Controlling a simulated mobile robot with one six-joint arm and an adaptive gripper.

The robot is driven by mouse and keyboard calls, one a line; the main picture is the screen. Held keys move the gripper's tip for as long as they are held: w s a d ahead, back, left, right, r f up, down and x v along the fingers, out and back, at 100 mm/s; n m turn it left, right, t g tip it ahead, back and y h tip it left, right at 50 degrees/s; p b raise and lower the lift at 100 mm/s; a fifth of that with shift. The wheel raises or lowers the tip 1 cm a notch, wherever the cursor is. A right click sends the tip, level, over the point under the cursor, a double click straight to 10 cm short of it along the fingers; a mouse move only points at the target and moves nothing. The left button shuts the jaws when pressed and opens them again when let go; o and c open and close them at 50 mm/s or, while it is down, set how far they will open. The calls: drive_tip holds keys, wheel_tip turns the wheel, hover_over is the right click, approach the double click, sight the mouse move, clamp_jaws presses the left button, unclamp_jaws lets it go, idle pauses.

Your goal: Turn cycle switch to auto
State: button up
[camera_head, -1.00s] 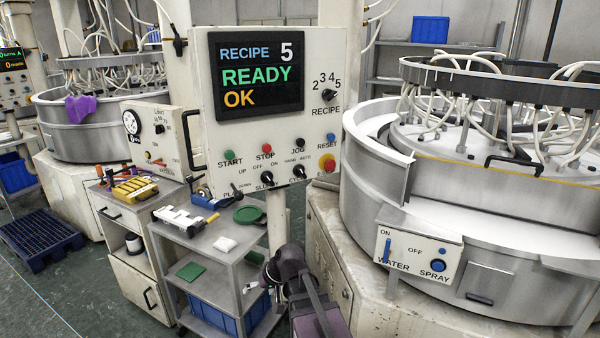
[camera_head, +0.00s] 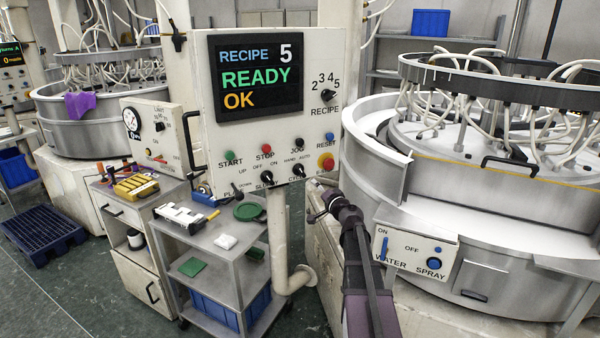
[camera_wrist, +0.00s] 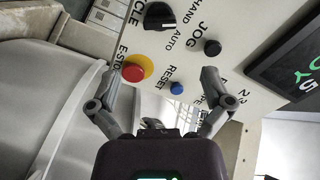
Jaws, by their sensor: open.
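The cycle switch (camera_head: 299,170) is a black rotary knob low on the right of the control panel (camera_head: 205,130), under the HAND and AUTO labels.
The red E-stop (camera_wrist: 134,73) on its yellow base, the blue reset button (camera_wrist: 177,88) and the black jog button (camera_wrist: 212,47) sit close to the fingertips in the picture. The lapping machine (camera_head: 375,190) stands right; a cart (camera_head: 190,243) stands left.

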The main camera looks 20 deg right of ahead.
sight(302, 173)
drive_tip(key=shift+d, duration=0.2)
drive_tip(key=shift+w, duration=0.15)
drive_tip(key=w, duration=1.3)
drive_tip(key=shift+w+a, duration=0.3)
drive_tip(key=shift+a, duration=0.1)
drive_tip(key=shift+c, duration=0.2)
